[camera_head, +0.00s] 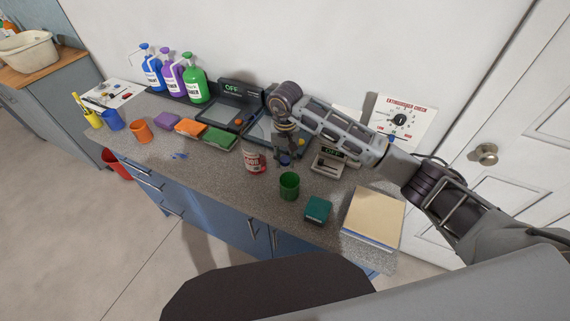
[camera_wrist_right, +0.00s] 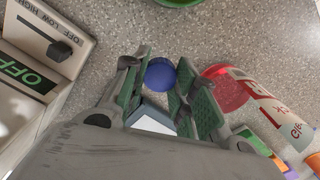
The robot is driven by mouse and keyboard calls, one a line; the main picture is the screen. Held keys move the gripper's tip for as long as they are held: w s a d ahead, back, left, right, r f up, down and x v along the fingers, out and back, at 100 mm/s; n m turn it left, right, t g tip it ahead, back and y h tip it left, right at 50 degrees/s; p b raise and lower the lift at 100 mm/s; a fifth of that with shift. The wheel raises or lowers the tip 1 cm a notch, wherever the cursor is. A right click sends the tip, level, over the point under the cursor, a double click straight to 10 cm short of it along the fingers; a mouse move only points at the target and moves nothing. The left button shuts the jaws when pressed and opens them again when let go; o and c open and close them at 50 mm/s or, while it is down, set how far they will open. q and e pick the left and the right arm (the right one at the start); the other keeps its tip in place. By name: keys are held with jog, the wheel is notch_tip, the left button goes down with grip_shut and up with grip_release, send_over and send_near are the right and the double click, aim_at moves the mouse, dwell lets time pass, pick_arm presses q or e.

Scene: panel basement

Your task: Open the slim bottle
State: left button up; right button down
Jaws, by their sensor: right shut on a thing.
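My right gripper (camera_head: 285,148) reaches down over the counter behind the red-and-white can (camera_head: 254,162). In the right wrist view its fingers (camera_wrist_right: 165,77) are shut on a small, round blue thing (camera_wrist_right: 160,75), perhaps a bottle cap. The blue thing also shows just below the fingertips in the head view (camera_head: 285,160). I cannot make out a slim bottle body under it. A pale piece between the fingers in the wrist view is unclear. The can, with its red top, shows beside the fingers in the wrist view (camera_wrist_right: 262,103). My left gripper is not in view.
A green cup (camera_head: 289,187), teal box (camera_head: 317,209) and tan board (camera_head: 374,216) stand nearer the counter's front right. A small device marked OFF (camera_head: 328,162) is close right of the gripper. Blue (camera_head: 152,71), purple (camera_head: 173,77) and green (camera_head: 195,84) bottles stand by the wall.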

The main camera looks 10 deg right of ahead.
aim_at(285, 159)
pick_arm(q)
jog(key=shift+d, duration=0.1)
pick_arm(e)
jog(key=shift+f, duration=0.1)
jog(key=shift+f, duration=1.65)
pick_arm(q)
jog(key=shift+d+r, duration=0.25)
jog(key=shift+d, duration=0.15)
pick_arm(e)
jog(key=shift+f, duration=0.15)
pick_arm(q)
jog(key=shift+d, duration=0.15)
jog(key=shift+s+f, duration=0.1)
pick_arm(e)
jog(key=shift+f, duration=0.1)
